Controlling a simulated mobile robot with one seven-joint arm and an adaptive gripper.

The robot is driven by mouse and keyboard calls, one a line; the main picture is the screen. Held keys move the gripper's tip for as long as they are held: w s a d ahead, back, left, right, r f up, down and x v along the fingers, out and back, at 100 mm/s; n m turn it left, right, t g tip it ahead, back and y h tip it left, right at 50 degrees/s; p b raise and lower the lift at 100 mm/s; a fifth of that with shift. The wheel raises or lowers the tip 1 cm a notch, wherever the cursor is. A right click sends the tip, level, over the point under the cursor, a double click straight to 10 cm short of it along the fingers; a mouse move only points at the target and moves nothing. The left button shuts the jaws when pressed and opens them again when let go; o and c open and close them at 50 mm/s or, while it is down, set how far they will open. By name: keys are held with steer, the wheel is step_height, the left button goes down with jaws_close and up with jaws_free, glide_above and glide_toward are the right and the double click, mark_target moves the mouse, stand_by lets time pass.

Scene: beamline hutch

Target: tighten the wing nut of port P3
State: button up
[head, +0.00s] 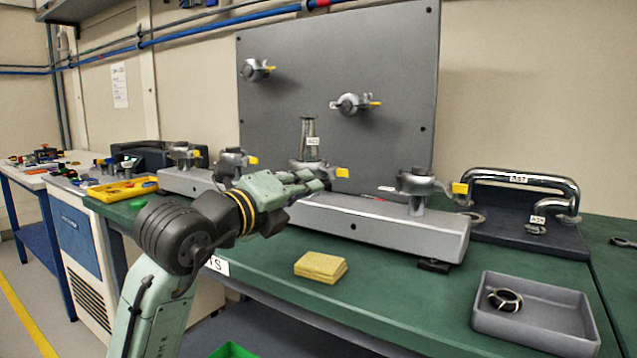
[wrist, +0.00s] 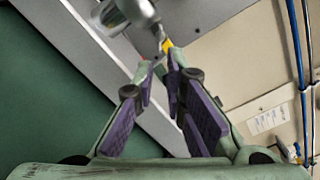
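A long grey manifold (head: 380,222) carries several silver port clamps with yellow wing nuts. No P3 label is readable, so I cannot tell which port it is. My gripper (head: 318,181) is in front of the manifold's middle, just left of one yellow wing nut (head: 341,172). In the wrist view my gripper (wrist: 164,62) has its purple-padded fingers apart with a narrow gap at the tips. A yellow wing nut (wrist: 167,46) lies just beyond the tips, beside a silver clamp (wrist: 132,12). Nothing is visible between the pads. My gripper partly hides the manifold in the head view.
Another clamp with a yellow wing nut (head: 459,188) stands to the right. A grey panel (head: 340,60) with two clamps rises behind. A yellow sponge stack (head: 320,266), a grey tray (head: 535,325) with a dark ring and a pipe assembly (head: 525,178) are on the green bench (head: 400,290).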

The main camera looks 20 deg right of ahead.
steer(key=v, duration=0.5)
